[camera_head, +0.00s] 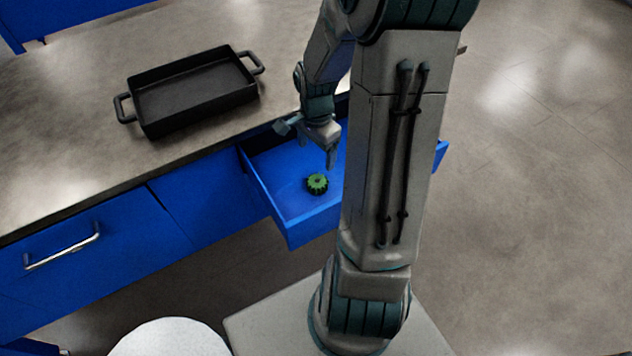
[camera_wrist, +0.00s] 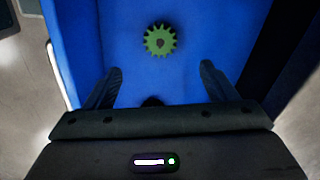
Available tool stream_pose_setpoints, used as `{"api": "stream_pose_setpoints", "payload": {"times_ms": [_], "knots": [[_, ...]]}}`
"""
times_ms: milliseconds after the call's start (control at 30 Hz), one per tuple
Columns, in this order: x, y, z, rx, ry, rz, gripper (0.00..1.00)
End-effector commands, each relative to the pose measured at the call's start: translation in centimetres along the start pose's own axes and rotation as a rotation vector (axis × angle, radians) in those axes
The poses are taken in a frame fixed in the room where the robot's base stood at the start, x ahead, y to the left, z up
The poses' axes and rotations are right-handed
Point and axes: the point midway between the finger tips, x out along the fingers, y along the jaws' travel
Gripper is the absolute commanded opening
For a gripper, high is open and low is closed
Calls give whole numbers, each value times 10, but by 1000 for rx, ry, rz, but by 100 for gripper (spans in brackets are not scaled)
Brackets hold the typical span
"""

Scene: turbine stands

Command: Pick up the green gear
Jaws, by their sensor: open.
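The green gear (camera_head: 317,183) lies on the floor of an open blue drawer (camera_head: 290,226). In the wrist view the gear (camera_wrist: 160,40) lies flat, its toothed rim and dark centre hole showing, ahead of my fingertips and roughly midway between them. My gripper (camera_head: 318,158) is over the drawer, just above and behind the gear in the head view. In the wrist view my gripper (camera_wrist: 162,78) is open, its two dark fingers apart with nothing between them. Part of the drawer is hidden behind my arm.
A black tray with two handles (camera_head: 195,92) stands on the grey countertop (camera_head: 60,130) to the left. The drawer's blue walls rise around the gear. A closed blue drawer with a metal handle (camera_head: 62,247) is at left. The floor at right is clear.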

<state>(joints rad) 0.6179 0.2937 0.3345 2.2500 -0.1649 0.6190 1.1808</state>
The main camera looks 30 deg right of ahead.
Motion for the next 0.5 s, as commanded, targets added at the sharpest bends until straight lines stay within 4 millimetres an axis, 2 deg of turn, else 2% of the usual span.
{"api": "stream_pose_setpoints", "payload": {"times_ms": [100, 300, 500], "knots": [[25, 1, 1, -2, -6, 4, 79], [61, 1, 1, -2, -4, 4, 79], [76, 1, 0, -2, -1, 2, 79]]}}
